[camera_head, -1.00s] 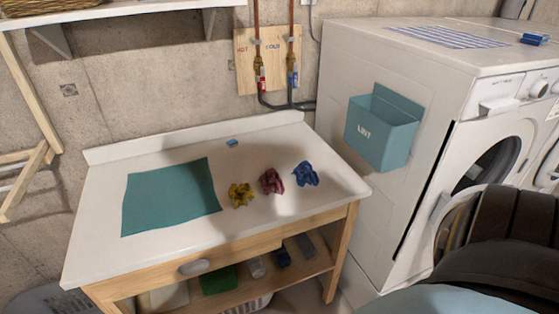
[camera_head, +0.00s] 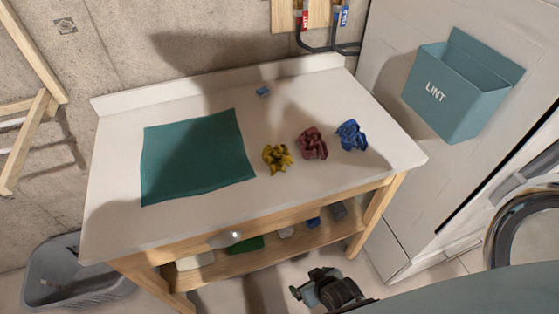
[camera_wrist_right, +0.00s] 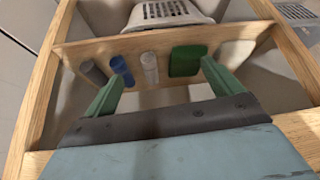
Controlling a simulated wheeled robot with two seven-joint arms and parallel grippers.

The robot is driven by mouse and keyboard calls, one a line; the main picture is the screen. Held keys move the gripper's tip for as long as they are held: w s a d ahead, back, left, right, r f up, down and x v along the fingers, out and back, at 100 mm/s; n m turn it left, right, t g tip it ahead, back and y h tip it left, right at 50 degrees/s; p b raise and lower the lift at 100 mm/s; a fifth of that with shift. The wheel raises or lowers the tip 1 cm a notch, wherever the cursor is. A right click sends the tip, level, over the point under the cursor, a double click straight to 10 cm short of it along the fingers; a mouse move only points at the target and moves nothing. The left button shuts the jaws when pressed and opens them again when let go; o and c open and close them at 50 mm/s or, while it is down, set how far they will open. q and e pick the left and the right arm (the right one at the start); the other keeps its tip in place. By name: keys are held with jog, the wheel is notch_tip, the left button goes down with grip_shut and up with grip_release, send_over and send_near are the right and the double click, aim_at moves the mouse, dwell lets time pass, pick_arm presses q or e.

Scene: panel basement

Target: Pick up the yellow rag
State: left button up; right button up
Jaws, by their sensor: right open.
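The yellow rag (camera_head: 277,158) lies crumpled on the white worktop (camera_head: 300,105), right of a flat teal mat (camera_head: 195,157). A crumpled dark red rag (camera_head: 312,143) and a blue rag (camera_head: 351,135) lie to its right, with small gaps between them. My right gripper (camera_head: 308,283) is low in front of the table, below and away from the yellow rag. In the right wrist view its green fingers (camera_wrist_right: 160,82) are apart and empty, facing the lower shelf. The yellow rag is not in that view. My left gripper is not in view.
A small blue item (camera_head: 263,91) lies at the back of the worktop. The table's lower shelf (camera_head: 270,258) holds several small items. A teal lint bin (camera_head: 460,90) hangs on the white machine at the right. A grey basket (camera_head: 75,275) stands on the floor at left.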

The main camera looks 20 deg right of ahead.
jog(key=w+r+t+b, duration=0.15)
jog(key=w+r, duration=0.35)
jog(key=r, duration=0.6)
jog(key=w+r+t, duration=0.3)
jog(key=w+r, duration=0.2)
jog(key=r, duration=0.6)
jog(key=m+t, duration=0.1)
jog(key=t, duration=0.2)
send_near(280, 160)
jog(key=s+f, duration=0.1)
jog(key=s, duration=0.2)
jog(key=shift+w+d+r+b, duration=0.1)
jog(key=shift+w+r+b, duration=0.05)
jog(key=shift+w, duration=0.45)
jog(key=shift+w+d+r+b, duration=0.1)
jog(key=shift+w+r+b, duration=0.1)
jog(key=shift+w, duration=0.4)
jog(key=x, duration=0.6)
jog(key=shift+b, duration=0.4)
jog(key=shift+b+x, duration=0.45)
jog(key=shift+x, duration=2.6)
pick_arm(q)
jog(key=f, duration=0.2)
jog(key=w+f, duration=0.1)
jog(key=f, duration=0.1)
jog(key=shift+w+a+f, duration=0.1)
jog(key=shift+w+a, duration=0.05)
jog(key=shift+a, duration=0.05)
pick_arm(e)
jog(key=shift+c, duration=0.4)
